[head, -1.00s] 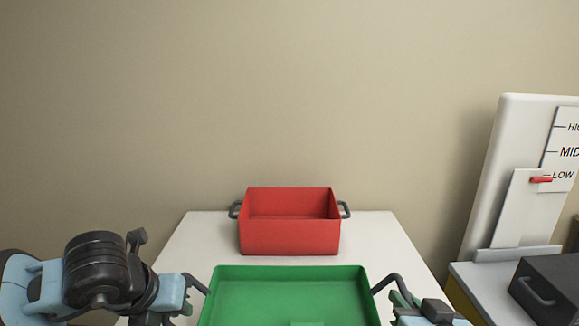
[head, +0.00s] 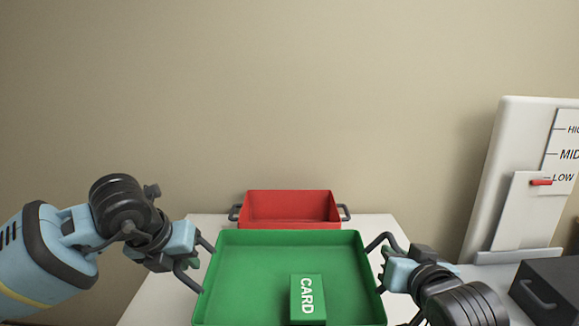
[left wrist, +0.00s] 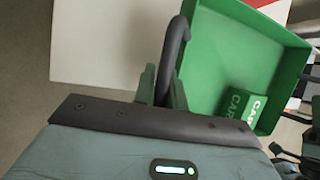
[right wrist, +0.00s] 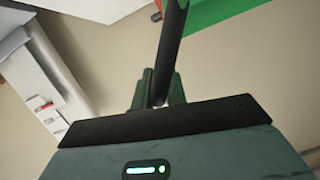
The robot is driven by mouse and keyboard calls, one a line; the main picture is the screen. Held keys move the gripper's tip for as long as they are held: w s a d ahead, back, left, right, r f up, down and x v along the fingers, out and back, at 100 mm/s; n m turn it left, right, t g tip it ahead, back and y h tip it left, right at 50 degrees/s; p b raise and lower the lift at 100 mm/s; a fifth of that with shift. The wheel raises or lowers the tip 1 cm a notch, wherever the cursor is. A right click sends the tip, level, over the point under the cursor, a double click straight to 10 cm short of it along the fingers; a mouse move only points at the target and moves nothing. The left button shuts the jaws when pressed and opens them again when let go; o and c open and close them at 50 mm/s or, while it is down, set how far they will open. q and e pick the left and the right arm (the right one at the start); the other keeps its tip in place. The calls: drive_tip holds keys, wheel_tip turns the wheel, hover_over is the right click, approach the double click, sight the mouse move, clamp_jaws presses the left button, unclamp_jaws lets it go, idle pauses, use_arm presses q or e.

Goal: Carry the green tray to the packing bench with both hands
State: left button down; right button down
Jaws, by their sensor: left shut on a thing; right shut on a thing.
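The green tray (head: 250,270) is held up between my two grippers, in front of and above the white table top. It also shows in the left wrist view (left wrist: 215,50). A green box marked CARD (head: 308,299) lies inside it, near its front edge. My left gripper (head: 191,262) is shut on the tray's dark left handle. My right gripper (head: 388,268) is shut on the dark right handle. In the right wrist view the handle (right wrist: 172,50) runs between the fingers, and only a corner of the tray shows.
A red bin (head: 290,208) with dark side handles stands on the white table (head: 160,290), behind the tray. At the right are a white panel (head: 505,170) with a red slider marked HIGH, MID, LOW and a dark box (head: 550,290) with a handle.

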use_arm(q)
drive_tip(key=shift+w+a+r, duration=0.15)
drive_tip(key=shift+r, duration=0.05)
use_arm(e)
drive_tip(key=shift+w+d+r, duration=0.1)
drive_tip(key=shift+r, duration=0.1)
